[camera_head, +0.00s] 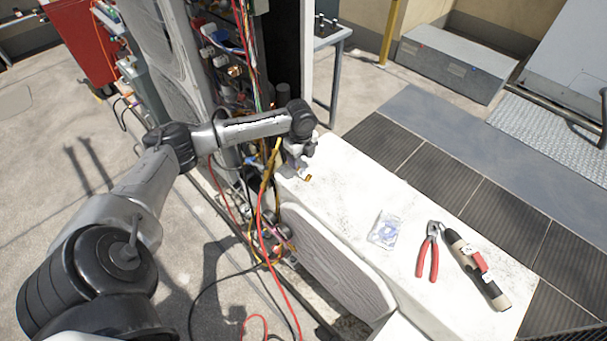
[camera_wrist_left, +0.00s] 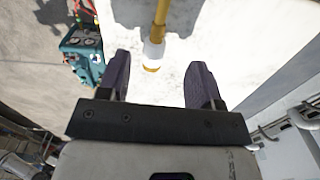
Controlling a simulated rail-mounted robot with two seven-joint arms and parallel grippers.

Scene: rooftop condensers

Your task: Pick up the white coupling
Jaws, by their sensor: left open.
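The white coupling (camera_wrist_left: 153,52) shows in the left wrist view as a short white sleeve with a brass-coloured end, in line with a yellow pipe (camera_wrist_left: 161,14). In that view my left gripper (camera_wrist_left: 160,60) is open, and the coupling appears between its two dark fingertips with a gap on each side. Whether it lies at fingertip depth or beyond, I cannot tell. The coupling is not clear there. My right gripper is not in view.
On the white ledge (camera_head: 350,225) lie a small plastic bag (camera_head: 385,231), red-handled pliers (camera_head: 429,252) and a dark and beige tool (camera_head: 475,268). The open cabinet (camera_head: 232,60) has loose hoses and cables hanging close to my left arm. A teal gauge box (camera_wrist_left: 80,45) shows in the wrist view.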

